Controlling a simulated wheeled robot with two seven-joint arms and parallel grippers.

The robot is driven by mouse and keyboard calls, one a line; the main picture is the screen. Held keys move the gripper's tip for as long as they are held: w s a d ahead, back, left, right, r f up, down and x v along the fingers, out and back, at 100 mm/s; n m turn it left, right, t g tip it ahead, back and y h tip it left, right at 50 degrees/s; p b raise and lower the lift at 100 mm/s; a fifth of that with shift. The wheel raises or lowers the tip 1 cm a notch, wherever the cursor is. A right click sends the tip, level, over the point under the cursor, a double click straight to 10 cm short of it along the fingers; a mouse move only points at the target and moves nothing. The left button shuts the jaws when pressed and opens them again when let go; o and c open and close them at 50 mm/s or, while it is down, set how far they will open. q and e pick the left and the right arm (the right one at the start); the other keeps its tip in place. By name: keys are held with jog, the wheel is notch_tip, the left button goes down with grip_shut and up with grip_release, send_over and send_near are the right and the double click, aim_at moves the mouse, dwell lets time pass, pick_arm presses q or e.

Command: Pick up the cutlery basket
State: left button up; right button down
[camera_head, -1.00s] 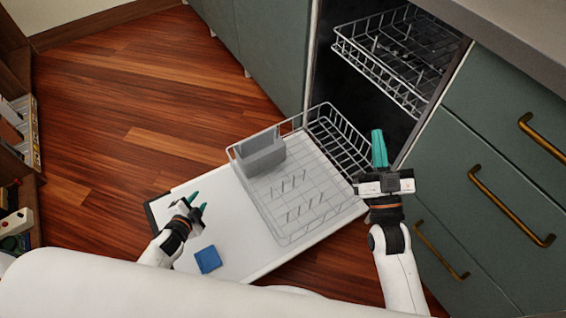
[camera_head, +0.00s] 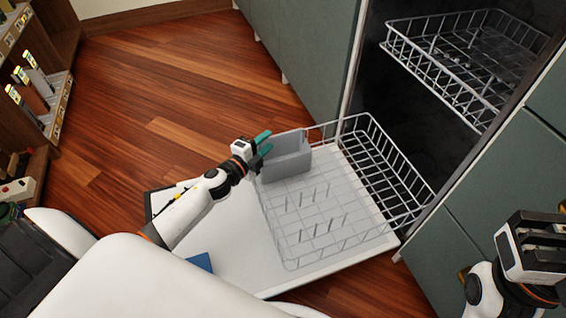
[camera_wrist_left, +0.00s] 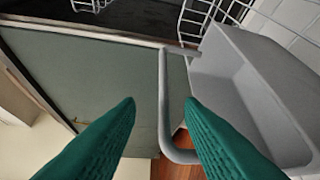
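The grey cutlery basket (camera_head: 288,155) stands in the left back corner of the lower dishwasher rack (camera_head: 385,165). My left gripper (camera_head: 264,143) is at the basket's left end, with its green fingers apart.
The rack rests on the open dishwasher door (camera_head: 240,265), with a blue block (camera_head: 200,262) near its front. An upper rack (camera_head: 460,65) hangs inside the dishwasher. Green cabinets (camera_head: 300,45) stand behind, and a bookshelf (camera_head: 50,90) is at the left. Wooden floor lies clear between.

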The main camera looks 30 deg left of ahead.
pick_arm(q)
jog(key=w+d+f+b, duration=0.1)
jog(key=w+b, duration=0.1)
jog(key=w, duration=0.4)
jog(key=shift+d, duration=0.1)
grip_shut()
